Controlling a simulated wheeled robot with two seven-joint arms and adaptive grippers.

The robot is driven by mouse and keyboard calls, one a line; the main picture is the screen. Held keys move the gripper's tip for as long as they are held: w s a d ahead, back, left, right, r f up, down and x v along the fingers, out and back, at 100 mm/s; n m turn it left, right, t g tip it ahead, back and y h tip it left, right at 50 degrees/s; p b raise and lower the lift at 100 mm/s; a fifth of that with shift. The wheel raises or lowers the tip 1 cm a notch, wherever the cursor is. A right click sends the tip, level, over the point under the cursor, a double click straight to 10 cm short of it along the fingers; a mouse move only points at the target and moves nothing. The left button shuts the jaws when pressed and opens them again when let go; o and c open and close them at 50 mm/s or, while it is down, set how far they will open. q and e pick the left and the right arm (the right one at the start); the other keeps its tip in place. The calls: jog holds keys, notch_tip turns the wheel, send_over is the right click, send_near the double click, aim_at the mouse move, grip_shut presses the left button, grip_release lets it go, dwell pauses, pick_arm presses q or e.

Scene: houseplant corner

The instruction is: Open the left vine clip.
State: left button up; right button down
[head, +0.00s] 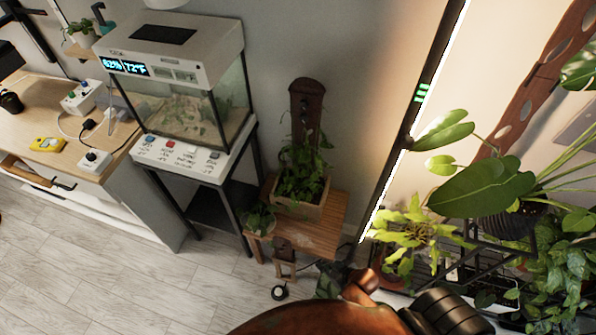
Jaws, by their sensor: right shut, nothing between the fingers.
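A dark wooden board (306,102) stands upright against the wall, behind a leafy vine (303,172) in a wooden planter box (298,208). The vine climbs the lower part of the board. The vine clips are too small and dark to tell apart here, so I cannot tell whether the left one is open or shut. My right arm, copper and black, comes in at the bottom edge. My left gripper is not in view.
The planter stands on a slatted wooden stand (320,226) beside a small potted plant (261,219). A glass terrarium (190,98) on a black-legged stand is to the left. A tall lit lamp bar (412,118) and large leafy plants (482,188) crowd the right. Floor at left is clear.

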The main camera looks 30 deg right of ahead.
jog(key=w+r+t+y, duration=0.2)
jog(key=w+r+t, duration=0.4)
jog(key=w+r, duration=0.5)
jog(key=w+d+r+m+t+h+p, duration=0.1)
jog(key=w+d+r+t, duration=0.15)
jog(key=r, duration=0.45)
jog(key=w+d+r+t+h+p, duration=0.1)
jog(key=w+d+r+t, duration=0.1)
jog(key=r+t, duration=0.35)
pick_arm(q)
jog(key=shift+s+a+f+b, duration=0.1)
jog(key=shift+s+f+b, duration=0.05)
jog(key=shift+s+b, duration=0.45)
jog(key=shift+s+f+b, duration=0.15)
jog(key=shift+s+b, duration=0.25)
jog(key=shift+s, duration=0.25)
pick_arm(e)
jog(key=w+r+g, duration=0.1)
jog(key=w, duration=0.6)
jog(key=w+a+r, duration=0.1)
jog(key=w+r, duration=0.1)
jog(key=w, duration=0.5)
jog(key=shift+r+g, duration=0.3)
jog(key=shift+g, duration=0.1)
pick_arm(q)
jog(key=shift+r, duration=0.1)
